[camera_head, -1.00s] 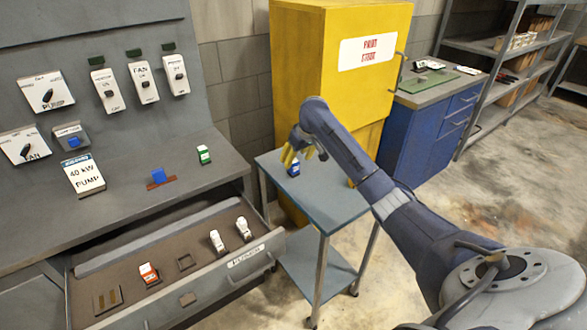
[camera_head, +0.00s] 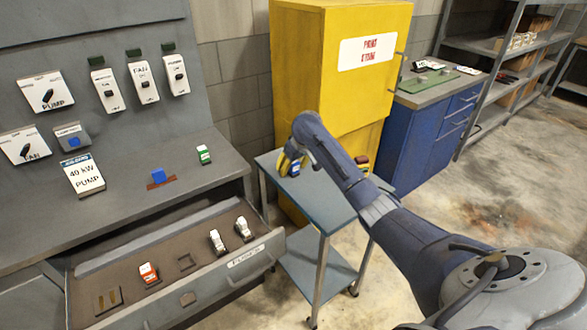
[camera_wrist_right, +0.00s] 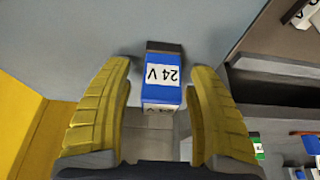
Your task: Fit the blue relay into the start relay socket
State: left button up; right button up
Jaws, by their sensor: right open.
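The blue relay (camera_head: 295,169) with a white "24 V" label stands on the small blue-grey cart. In the right wrist view the blue relay (camera_wrist_right: 162,78) sits between the two yellow fingers of my right gripper (camera_wrist_right: 160,68). The fingers are open, with a gap on each side of it. In the head view my right gripper (camera_head: 288,160) is at the cart's far left corner and partly covers the relay. My left gripper is out of view.
The open drawer (camera_head: 250,263) holds a red-and-white relay (camera_head: 148,272) and white ones (camera_head: 217,240). A blue block (camera_head: 158,175) and a green-and-white one (camera_head: 204,154) stand on the grey bench. The yellow cabinet (camera_head: 310,80) stands right behind the cart (camera_head: 325,215).

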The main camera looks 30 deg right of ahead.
jog(key=shift+c, duration=0.2)
grip_shut()
dwell(0.4)
